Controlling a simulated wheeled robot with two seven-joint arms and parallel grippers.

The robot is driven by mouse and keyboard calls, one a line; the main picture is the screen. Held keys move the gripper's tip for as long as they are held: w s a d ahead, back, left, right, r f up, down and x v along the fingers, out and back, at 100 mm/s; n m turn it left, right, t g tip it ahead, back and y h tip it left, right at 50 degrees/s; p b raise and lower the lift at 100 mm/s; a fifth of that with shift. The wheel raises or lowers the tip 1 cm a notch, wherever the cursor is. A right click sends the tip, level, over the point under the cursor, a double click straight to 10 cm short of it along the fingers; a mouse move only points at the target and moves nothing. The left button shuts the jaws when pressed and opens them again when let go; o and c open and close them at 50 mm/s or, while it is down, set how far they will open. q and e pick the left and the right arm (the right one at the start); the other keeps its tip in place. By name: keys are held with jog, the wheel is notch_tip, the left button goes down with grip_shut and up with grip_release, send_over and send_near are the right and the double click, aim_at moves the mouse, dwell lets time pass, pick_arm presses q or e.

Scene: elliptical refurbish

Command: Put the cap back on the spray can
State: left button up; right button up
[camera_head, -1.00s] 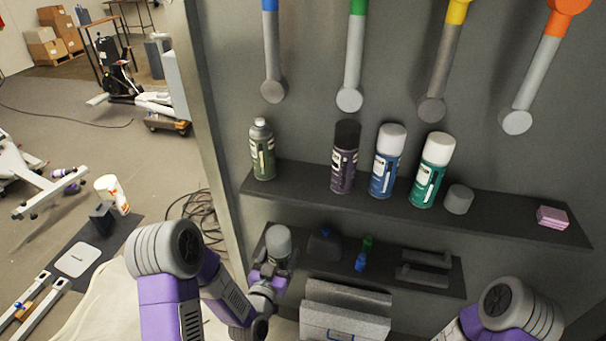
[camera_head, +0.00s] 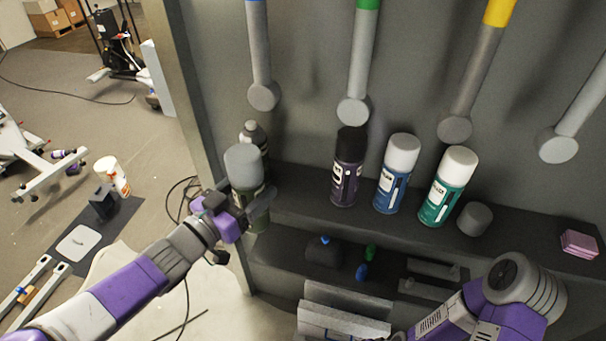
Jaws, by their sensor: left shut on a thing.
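My left gripper (camera_head: 240,207) is shut around an olive-green spray can with a grey top (camera_head: 244,163), held upright at the left end of the upper shelf. A second olive can with a bare, narrow top (camera_head: 254,134) stands on that shelf just behind it. The held can hides most of this bare-topped can, and I cannot tell whether the two touch. A loose grey cap (camera_head: 475,218) sits on the shelf to the right of the teal can. My right forearm shows at the lower right, but its gripper is out of view.
A purple can with a black cap (camera_head: 348,168), a blue can (camera_head: 397,175) and a teal can (camera_head: 447,188) stand along the upper shelf (camera_head: 305,207). A pink block (camera_head: 579,244) lies at its right. Long-handled tools hang above.

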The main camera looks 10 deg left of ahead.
pick_arm(q)
jog(key=shift+s+a+r, duration=0.2)
jog(key=shift+a+r, duration=0.05)
jog(key=shift+s, duration=0.1)
